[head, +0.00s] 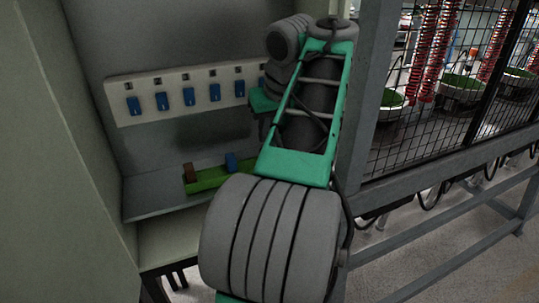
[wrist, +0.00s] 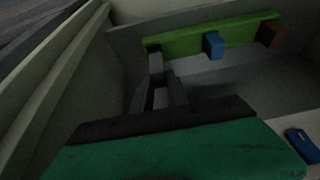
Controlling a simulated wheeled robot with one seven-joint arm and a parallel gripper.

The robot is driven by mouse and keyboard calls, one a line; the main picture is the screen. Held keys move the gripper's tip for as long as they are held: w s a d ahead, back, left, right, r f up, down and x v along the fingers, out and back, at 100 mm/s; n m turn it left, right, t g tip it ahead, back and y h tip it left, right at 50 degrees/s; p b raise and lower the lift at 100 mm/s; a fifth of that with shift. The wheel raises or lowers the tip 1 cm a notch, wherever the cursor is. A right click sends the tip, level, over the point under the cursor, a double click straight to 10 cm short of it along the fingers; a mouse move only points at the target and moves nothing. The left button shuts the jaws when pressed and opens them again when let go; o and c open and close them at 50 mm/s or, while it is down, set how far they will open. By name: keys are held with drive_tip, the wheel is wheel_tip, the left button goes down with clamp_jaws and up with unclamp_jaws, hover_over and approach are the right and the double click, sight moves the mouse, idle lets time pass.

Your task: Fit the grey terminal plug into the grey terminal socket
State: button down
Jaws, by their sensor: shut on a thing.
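The green strip (wrist: 185,42) crosses the top of the wrist view. A grey piece (wrist: 155,62) with a dark top stands at its left end, just beyond my fingertips. I cannot tell whether this is the terminal plug or the socket. My gripper (wrist: 160,86) is shut on a light grey part, seemingly the grey terminal plug (wrist: 160,99), mostly hidden between the fingers. I cannot tell whether it touches the strip. In the head view my arm hides the gripper and the right end of the green strip (head: 208,180).
A blue block (wrist: 213,45) and a brown block (wrist: 271,34) sit on the strip. They also show in the head view, blue (head: 231,162) and brown (head: 189,173). A pale panel (head: 120,94) with several blue tags stands behind. Cabinet walls enclose the shelf closely.

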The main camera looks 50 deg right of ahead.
drive_tip(key=shift+w+d+f+b, duration=0.15)
drive_tip(key=shift+f+b, duration=0.55)
drive_tip(key=shift+f, duration=0.35)
drive_tip(key=shift+w+d+f+b, duration=0.1)
drive_tip(key=shift+f+b, duration=0.6)
drive_tip(key=shift+f, duration=0.35)
drive_tip(key=c, duration=1.3)
unclamp_jaws()
drive_tip(key=shift+r, duration=0.1)
drive_tip(key=shift+r+p, duration=0.25)
drive_tip(key=shift+p, duration=0.05)
drive_tip(key=p+v, duration=0.9)
drive_tip(key=v, duration=0.3)
drive_tip(key=shift+s+f, duration=0.1)
